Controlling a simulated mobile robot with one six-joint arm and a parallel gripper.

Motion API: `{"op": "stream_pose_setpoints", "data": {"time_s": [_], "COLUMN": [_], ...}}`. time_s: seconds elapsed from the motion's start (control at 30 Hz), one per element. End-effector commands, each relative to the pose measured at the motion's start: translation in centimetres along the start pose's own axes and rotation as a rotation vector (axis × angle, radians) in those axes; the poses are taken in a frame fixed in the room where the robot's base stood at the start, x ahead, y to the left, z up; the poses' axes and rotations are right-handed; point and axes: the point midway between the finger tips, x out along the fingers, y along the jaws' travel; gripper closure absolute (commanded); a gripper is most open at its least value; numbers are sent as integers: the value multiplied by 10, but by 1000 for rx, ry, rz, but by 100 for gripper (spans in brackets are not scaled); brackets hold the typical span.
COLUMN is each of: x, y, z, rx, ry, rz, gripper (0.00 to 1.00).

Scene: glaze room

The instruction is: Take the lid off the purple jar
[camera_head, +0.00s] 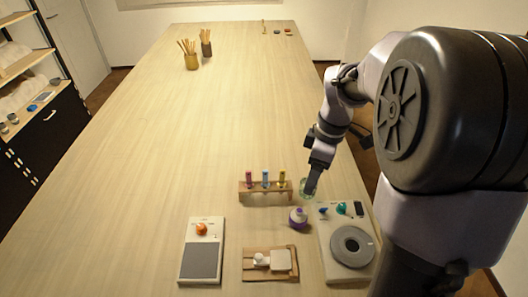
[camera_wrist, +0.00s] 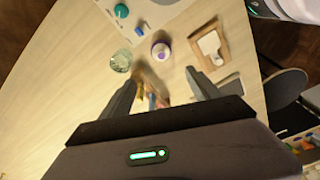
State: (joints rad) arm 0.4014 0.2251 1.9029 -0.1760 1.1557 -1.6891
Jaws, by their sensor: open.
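The purple jar (camera_head: 298,219) stands on the table in front of the test tube rack, left of the white device with the grey disc. It looks purple and white; I cannot clearly tell lid from body. In the wrist view the jar (camera_wrist: 161,50) shows from above, beyond my fingertips. My gripper (camera_wrist: 160,84) is open, with nothing held between its fingers. In the head view my gripper (camera_head: 312,188) is above and behind the jar, close to a greenish glass (camera_head: 308,187), which it partly hides.
A rack (camera_head: 265,196) with coloured tubes stands behind the jar. A white device (camera_head: 333,262) with a grey disc is to the right. A wooden tray (camera_head: 247,274) with white pieces lies in front. A scale (camera_head: 201,265) with an orange knob is left. The table's far middle is clear.

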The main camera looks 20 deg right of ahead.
Motion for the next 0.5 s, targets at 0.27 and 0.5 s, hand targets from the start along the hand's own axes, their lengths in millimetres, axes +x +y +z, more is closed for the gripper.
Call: {"op": "stream_pose_setpoints", "data": {"time_s": [0.27,0.5], "x": [88,119], "y": [-1,-1], "z": [1,1], "rx": [-3,-1], "ry": [-1,0], "rz": [-4,-1], "gripper": [29,29]}}
